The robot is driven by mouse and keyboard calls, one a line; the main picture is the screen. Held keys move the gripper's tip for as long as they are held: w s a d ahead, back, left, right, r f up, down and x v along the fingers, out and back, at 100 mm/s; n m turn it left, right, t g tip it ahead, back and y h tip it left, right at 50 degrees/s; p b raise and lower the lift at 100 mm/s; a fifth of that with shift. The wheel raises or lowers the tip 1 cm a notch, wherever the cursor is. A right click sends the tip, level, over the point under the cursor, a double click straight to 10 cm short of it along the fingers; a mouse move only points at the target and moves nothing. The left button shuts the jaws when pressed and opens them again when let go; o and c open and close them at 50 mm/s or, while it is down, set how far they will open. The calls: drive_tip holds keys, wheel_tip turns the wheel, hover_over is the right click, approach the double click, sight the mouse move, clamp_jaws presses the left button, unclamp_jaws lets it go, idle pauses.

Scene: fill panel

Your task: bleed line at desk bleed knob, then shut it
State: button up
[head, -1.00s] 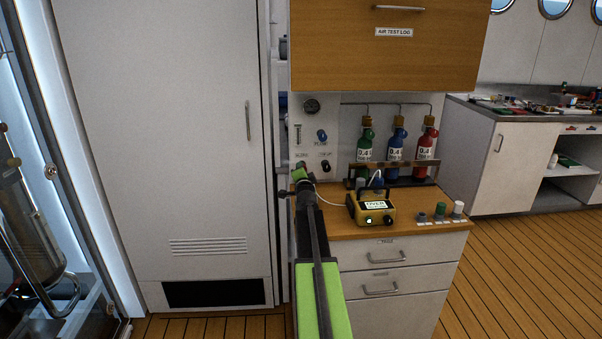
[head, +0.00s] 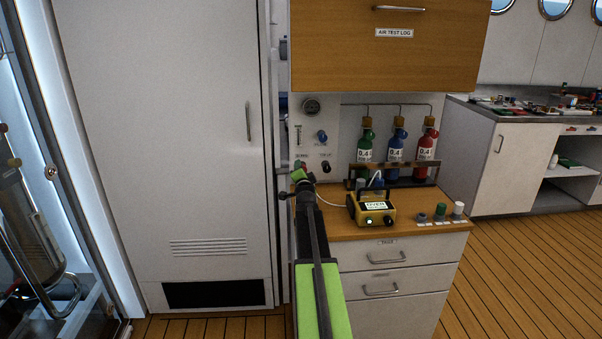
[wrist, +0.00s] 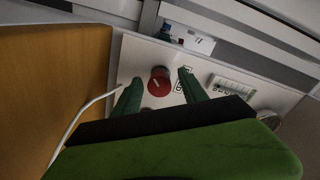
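My gripper (wrist: 159,78) is open, with one green finger to each side of the knob and a visible gap on both sides. In the head view my gripper (head: 298,172) is at the lower left of the panel (head: 331,118), and a bit of red shows just above it. How deep the fingertips are around the knob cannot be told.
Beside the knob are a gauge (head: 311,106), a blue knob (head: 322,136) and a black knob (head: 326,167). A yellow meter (head: 373,211) with a pale tube stands on the desk (head: 345,228). Green, blue and red bottles (head: 428,144) stand in a rack. A tall cabinet (head: 160,120) is close left.

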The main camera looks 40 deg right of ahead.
drive_tip(key=v, duration=1.7)
drive_tip(key=shift+s+a+p, duration=0.2)
drive_tip(key=shift+p, duration=0.1)
drive_tip(key=shift+w, duration=0.1)
idle(0.6)
